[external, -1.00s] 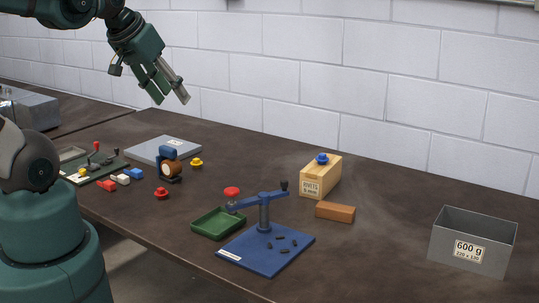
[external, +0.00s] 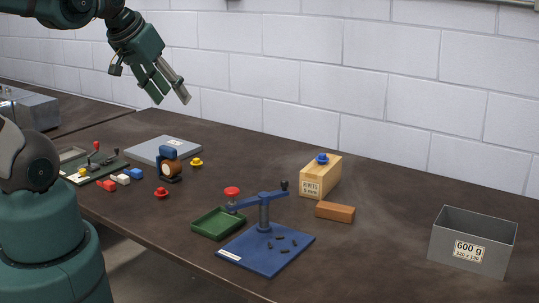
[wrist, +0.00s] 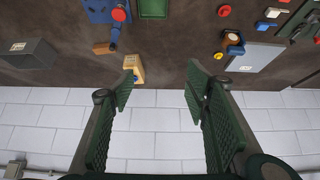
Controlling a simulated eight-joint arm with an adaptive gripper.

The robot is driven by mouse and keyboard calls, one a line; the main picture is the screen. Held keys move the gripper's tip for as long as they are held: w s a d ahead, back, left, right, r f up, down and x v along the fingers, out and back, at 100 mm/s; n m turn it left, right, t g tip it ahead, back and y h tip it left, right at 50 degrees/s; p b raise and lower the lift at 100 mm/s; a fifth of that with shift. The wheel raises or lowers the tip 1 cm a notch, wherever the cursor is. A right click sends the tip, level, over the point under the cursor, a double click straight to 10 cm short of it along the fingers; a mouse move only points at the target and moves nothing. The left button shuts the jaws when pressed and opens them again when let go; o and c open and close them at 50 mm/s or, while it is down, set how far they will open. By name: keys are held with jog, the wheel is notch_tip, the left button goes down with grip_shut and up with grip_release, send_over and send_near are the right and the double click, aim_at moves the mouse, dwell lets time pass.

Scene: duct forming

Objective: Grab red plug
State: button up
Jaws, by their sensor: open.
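The red plug (external: 161,193) stands on the brown table near its front edge, in front of the small black stand with a brown roll. It also shows at the top of the wrist view (wrist: 224,10), right of centre. My gripper (external: 172,97) is open and empty, high above the back of the table and well away from the plug. In the wrist view its two green fingers (wrist: 160,85) are spread wide, with only table and wall between them.
A yellow plug (external: 197,162) stands behind the red one. A blue plug (external: 322,158) sits on a wooden box (external: 324,178). The blue lever press (external: 264,215), green tray (external: 217,223) and grey bin (external: 473,241) stand further right. Red, white and blue blocks (external: 121,179) lie left.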

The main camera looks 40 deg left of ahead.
jog(key=m+g+b, duration=0.7)
jog(key=m+b, duration=0.1)
jog(key=m, duration=1)
send_over(161, 189)
jog(key=f, duration=3.1)
jog(key=shift+w+d, duration=0.2)
jog(key=shift+d, duration=0.1)
jog(key=shift+a+f, duration=0.35)
jog(key=shift+f, duration=0.25)
jog(key=shift+f, duration=0.1)
jog(key=shift+s+f, duration=0.1)
jog(key=shift+f, duration=1.1)
